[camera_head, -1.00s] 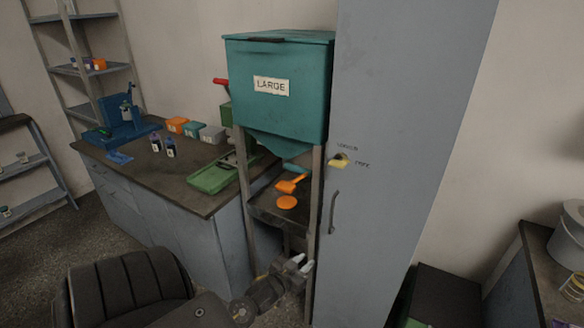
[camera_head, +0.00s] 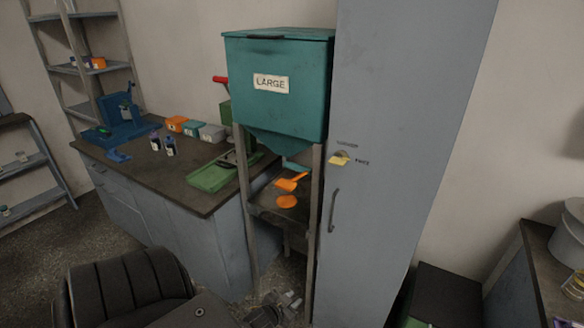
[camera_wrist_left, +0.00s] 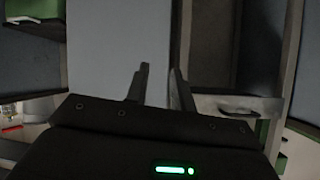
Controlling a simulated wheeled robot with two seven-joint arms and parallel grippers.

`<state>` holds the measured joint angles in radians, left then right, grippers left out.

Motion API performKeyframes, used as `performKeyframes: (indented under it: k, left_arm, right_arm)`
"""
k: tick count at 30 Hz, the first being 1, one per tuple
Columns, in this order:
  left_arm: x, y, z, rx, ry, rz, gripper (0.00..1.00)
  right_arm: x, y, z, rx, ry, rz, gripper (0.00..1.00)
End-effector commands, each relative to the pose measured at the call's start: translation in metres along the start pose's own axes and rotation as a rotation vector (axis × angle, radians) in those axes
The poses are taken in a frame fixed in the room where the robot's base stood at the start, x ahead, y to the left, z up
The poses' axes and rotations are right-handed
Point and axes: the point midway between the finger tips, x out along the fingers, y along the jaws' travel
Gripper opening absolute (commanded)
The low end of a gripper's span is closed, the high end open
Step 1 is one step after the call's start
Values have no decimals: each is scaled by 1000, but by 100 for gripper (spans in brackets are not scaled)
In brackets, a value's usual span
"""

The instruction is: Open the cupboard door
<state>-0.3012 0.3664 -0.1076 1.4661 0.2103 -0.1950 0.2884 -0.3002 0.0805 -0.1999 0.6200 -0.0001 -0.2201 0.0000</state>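The cupboard is a tall grey-blue cabinet whose door (camera_head: 385,215) is shut in the head view. Its dark vertical handle (camera_head: 334,210) is on the door's left side. My right gripper is in neither view.
A teal hopper marked LARGE (camera_head: 280,90) stands on a metal frame left of the cupboard. An orange scoop (camera_head: 290,182) is on the frame's shelf. A bench (camera_head: 120,180) with a green tray (camera_head: 212,178) is further left. A black chair (camera_head: 130,285) is in front.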

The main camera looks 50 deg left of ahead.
Motion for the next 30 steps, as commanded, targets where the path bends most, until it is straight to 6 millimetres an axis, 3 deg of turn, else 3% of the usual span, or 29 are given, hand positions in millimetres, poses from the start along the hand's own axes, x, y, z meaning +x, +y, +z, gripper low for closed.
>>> performKeyframes:
  k: [20,23,25,30]
  left_arm:
    - [0,1,1,22,-3,1,25]
    - [0,-1,30,87,-64,9,25]
    - [-2,1,68,129,-141,19,25]
    - [-32,26,194,215,-398,82,25]
  right_arm:
    - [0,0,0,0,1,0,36]
    - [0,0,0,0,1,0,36]
    - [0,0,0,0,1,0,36]
    - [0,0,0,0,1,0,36]
